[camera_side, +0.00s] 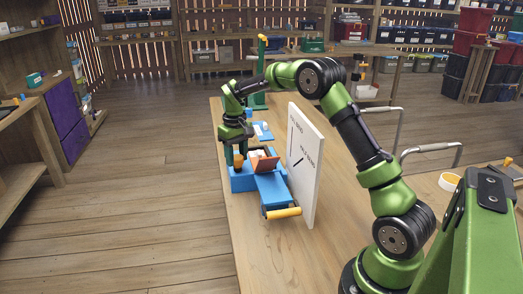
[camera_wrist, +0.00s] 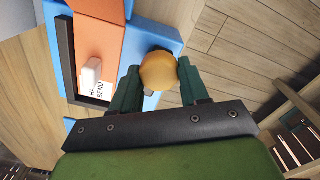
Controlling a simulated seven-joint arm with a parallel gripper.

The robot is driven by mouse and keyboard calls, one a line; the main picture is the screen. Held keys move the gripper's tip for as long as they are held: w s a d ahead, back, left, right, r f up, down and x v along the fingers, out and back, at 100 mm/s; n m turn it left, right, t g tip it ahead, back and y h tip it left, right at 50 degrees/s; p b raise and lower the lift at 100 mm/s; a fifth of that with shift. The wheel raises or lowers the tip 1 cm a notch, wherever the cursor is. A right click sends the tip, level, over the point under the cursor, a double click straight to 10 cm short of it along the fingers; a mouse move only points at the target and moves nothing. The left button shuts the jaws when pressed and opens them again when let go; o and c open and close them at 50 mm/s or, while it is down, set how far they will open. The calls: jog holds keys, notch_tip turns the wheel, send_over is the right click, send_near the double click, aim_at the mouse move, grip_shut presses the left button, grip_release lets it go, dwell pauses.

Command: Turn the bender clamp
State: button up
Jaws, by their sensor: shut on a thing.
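The bender is a blue device (camera_side: 243,184) on the wooden bench, with an orange-brown plate (camera_side: 265,164) on top and a blue arm ending in a yellow handle (camera_side: 284,212). Its clamp knob is a round yellow-orange piece; it shows in the side view (camera_side: 239,160) and in the wrist view (camera_wrist: 159,71). My gripper (camera_wrist: 157,80) points down at the device's left end and its two dark green fingers are shut on the knob, one on each side. The orange plate (camera_wrist: 97,45) and a small white piece (camera_wrist: 92,72) lie left of the knob in the wrist view.
A white upright board (camera_side: 305,165) with black lines and lettering stands right beside the device. A green post (camera_side: 261,70) with a yellow top stands at the bench's far end. The bench (camera_side: 262,255) is clear in front of the device.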

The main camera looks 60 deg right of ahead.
aim_at(236, 156)
jog(key=shift+n, duration=0.6)
jog(key=o, duration=1)
jog(key=shift+o, duration=0.2)
jog(key=shift+r, duration=0.1)
notch_tip(236, 156, up, 17)
